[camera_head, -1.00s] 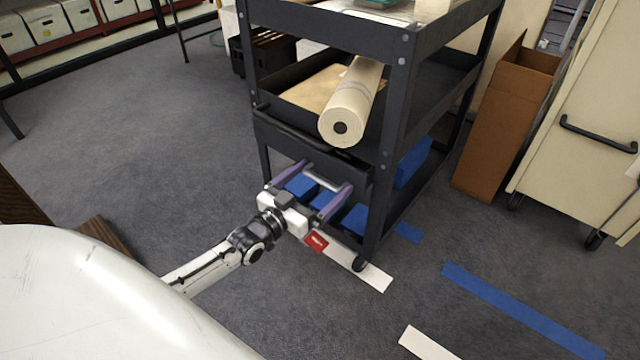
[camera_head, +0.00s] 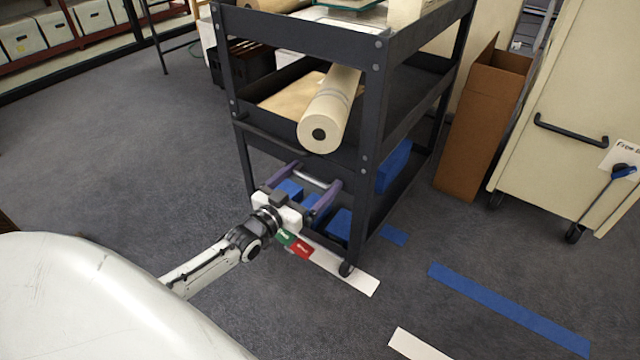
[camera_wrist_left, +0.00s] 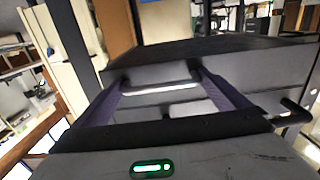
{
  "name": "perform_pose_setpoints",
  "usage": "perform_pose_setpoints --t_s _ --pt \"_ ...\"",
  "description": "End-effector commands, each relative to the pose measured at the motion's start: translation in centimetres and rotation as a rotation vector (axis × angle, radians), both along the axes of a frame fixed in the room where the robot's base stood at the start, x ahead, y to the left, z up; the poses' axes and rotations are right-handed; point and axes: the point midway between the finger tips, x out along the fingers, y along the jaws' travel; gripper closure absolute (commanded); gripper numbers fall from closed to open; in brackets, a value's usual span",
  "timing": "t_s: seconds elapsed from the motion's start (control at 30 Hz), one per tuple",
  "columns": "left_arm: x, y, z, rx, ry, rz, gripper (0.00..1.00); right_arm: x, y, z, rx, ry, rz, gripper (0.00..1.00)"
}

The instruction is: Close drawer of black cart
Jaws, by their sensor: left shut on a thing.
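The black cart (camera_head: 374,130) stands in the middle of the head view. Its dark drawer front (camera_head: 347,165) is under the middle shelf, partly hidden by my left gripper; how far the drawer stands out is hard to tell. My left gripper (camera_head: 316,177) is at this front, its purple fingers wide apart and shut on a silvery bar handle (camera_head: 312,176) between the tips. In the left wrist view, the handle (camera_wrist_left: 160,88) spans between the fingers, with the dark front (camera_wrist_left: 240,70) just beyond. My right gripper is not in view.
A paper roll (camera_head: 322,118) juts out over the middle shelf's near edge. Blue boxes (camera_head: 392,165) lie on the bottom shelf. A tall brown box (camera_head: 478,135) and a cream cart (camera_head: 560,115) stand to the right. The floor at left is clear.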

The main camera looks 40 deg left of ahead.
Motion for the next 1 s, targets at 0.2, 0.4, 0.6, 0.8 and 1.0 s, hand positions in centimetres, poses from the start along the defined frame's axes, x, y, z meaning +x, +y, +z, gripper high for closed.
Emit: perform_pose_setpoints --t_s 0.2,0.4,0.6,0.8,1.0 --pt "0.3 -0.2 0.3 0.000 -0.002 -0.002 0.02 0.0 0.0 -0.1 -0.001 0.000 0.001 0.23" --pt "0.3 -0.2 0.3 -0.001 -0.003 -0.002 0.00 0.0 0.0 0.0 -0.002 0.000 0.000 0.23" --pt "-2.0 -0.2 0.5 -0.001 0.001 -0.002 0.00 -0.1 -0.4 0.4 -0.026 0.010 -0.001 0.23" --pt "-6.1 -0.2 0.4 -0.001 0.002 -0.002 0.00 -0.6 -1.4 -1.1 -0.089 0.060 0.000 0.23" --pt "-9.2 -0.2 0.3 0.000 0.000 -0.002 0.00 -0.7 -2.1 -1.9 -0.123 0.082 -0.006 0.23"
